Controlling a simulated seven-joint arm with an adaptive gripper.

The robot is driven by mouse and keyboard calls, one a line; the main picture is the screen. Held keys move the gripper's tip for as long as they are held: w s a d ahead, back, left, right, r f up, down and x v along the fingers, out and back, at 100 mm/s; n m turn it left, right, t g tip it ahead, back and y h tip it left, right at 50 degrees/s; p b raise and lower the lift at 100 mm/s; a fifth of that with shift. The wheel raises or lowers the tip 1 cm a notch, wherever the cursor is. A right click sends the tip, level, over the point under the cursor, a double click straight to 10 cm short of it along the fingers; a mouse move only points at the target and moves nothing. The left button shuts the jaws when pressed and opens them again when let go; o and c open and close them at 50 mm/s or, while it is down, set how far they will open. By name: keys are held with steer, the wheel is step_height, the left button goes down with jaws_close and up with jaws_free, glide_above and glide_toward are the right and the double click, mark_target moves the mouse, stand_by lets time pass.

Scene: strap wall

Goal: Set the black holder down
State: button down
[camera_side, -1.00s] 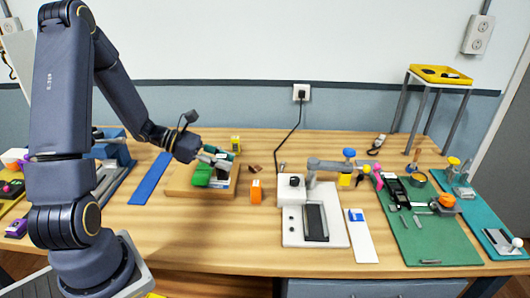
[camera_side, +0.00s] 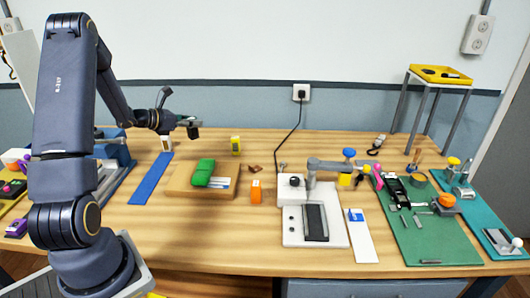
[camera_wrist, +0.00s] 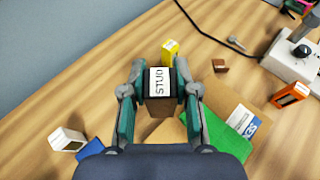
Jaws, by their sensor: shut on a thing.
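My gripper (camera_side: 187,121) is raised above the back left part of the table in the side view. It is shut on the black holder (camera_side: 194,132), which hangs clear of the table. In the wrist view the holder (camera_wrist: 160,83) sits between the two teal fingers (camera_wrist: 160,68), with a white label reading "STUD" facing the camera. Its lower parts are partly hidden by the fingers and label.
Table between the yellow box and blue strip looks clear.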

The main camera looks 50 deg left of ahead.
steer(key=w+a+f, duration=0.2)
steer(key=w+f, duration=0.1)
steer(key=w+a+f, duration=0.2)
steer(key=w, duration=0.1)
steer(key=w+a+f, duration=0.2)
steer(key=w+f, duration=0.1)
steer(key=w, duration=0.1)
steer(key=shift+a+f, duration=0.15)
steer(key=shift+f, duration=0.2)
steer(key=shift+w+a+f, duration=0.1)
steer(key=shift+f, duration=1.65)
steer(key=c, duration=0.9)
jaws_free()
steer(key=shift+f, duration=0.15)
steer(key=shift+o, duration=0.2)
